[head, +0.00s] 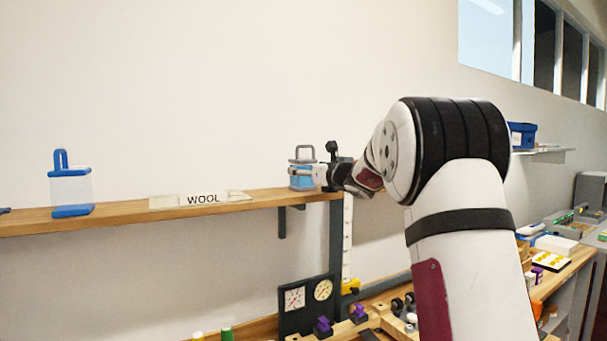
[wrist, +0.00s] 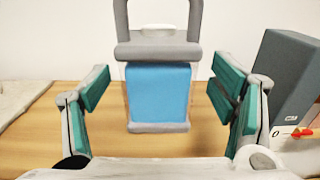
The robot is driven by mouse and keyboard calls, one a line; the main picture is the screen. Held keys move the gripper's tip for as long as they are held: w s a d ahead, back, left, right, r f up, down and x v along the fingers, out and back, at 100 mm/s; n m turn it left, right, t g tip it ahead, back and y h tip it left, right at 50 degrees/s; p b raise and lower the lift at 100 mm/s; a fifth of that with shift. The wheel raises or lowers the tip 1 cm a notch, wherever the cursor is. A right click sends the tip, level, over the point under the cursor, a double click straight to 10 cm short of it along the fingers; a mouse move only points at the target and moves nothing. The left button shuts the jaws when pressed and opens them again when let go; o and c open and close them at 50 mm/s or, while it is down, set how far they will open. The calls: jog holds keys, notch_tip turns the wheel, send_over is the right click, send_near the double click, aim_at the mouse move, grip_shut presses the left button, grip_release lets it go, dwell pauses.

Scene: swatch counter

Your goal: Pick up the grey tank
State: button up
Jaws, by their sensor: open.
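The grey tank (head: 302,176) stands upright near the right end of the wooden shelf in the head view. It has a grey lid, a grey handle loop and blue contents. In the wrist view the tank (wrist: 158,92) is centred between the fingers, with its handle rising out of the top of the picture. My gripper (head: 322,175) is at the tank's right side in the head view. In the wrist view my gripper (wrist: 163,95) is open, with a green-padded finger on each side of the tank and visible gaps to both.
A similar tank with blue lid and handle (head: 71,185) stands at the left of the shelf (head: 120,215). A sign reading WOOL (head: 201,200) lies between them. A dark grey block (wrist: 282,75) is beside the right finger. A cluttered counter lies below.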

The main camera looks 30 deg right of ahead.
jog(key=shift+w+f, duration=0.1)
jog(key=shift+w, duration=1.45)
jog(key=c, duration=1.4)
jog(key=shift+c, duration=0.2)
jog(key=shift+r, duration=0.2)
